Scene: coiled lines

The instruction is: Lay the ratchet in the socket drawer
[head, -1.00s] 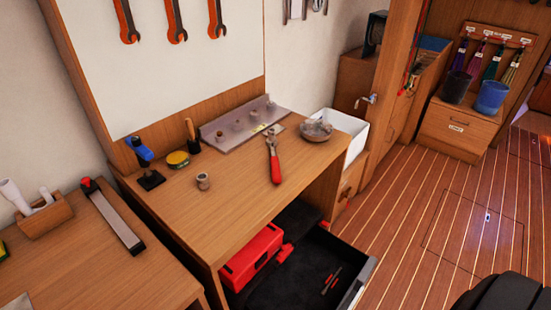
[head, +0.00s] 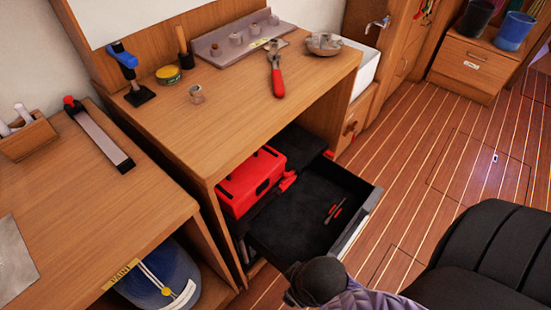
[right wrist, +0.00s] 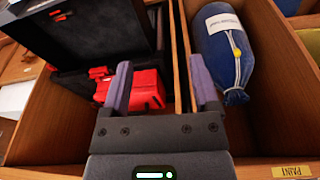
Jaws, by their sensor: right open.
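The ratchet (head: 277,78), a metal-headed tool with a red handle, lies on the workbench top in the head view. The open drawer (head: 285,222), lined in black, sticks out below the bench and holds a few small red-and-black tools on its right side. The drawer (right wrist: 92,32) also shows at the upper left of the right wrist view. My right gripper (right wrist: 160,62) is open and empty, its two purple fingers apart, in front of the lower cabinets. My right arm (head: 325,280) enters at the bottom of the head view. My left gripper is not in view.
A red toolbox (head: 252,182) sits beside the drawer, under the bench. A blue bag (head: 160,275) fills the cubby labelled PAINT. The bench holds a socket tray (head: 215,50), a bowl (head: 323,43), a yellow tin (head: 168,74) and a blue-topped tool (head: 126,66). The bench front is clear.

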